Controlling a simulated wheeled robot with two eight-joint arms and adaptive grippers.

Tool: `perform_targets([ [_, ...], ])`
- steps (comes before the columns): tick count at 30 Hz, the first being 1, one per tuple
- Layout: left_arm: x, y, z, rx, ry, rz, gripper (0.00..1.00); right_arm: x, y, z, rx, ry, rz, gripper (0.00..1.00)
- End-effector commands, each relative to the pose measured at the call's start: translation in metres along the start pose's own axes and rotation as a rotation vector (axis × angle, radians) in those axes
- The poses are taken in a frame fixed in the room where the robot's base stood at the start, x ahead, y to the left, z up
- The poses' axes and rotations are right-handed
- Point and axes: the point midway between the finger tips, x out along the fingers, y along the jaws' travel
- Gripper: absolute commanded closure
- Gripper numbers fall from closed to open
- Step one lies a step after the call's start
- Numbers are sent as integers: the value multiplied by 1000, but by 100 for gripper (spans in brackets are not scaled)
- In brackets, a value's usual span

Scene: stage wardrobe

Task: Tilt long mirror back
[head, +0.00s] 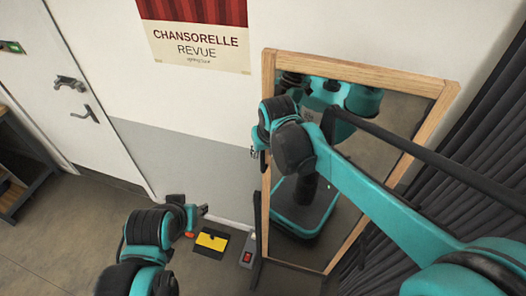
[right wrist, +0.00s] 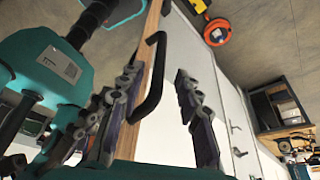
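The long mirror (head: 345,215) stands in a light wooden frame (head: 266,95) against the wall and reflects parts of my body. In the right wrist view the frame edge (right wrist: 155,20) carries a black curved handle (right wrist: 157,75). My right gripper (right wrist: 157,72) is open, with one finger on each side of the handle in that view; I see no clear contact. In the head view my right gripper (head: 257,150) is at the frame's left edge, mostly hidden by its wrist. My left gripper (head: 198,211) is low at the left, away from the mirror; its fingers are too small to read.
A yellow and black item (head: 212,241) and a small box with a red switch (head: 248,257) are near the mirror's lower left. A dark curtain (head: 470,130) hangs close on the right. A white door (head: 75,90) and a shelf (head: 25,165) are at the left, with clear floor before them.

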Motion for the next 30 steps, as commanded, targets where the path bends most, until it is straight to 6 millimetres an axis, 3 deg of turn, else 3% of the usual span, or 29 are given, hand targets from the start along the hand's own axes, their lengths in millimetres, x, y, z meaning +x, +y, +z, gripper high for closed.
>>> perform_targets([
  [7,-2,0,-2,0,0,0,60,32,0,0,0,0,0,66],
  [17,-3,0,-2,0,0,0,60,38,0,0,0,0,0,66],
  [21,-3,0,-2,0,0,0,60,38,0,0,0,0,0,97],
  [30,-2,0,-2,0,0,0,60,40,4,-6,5,-10,-5,100],
])
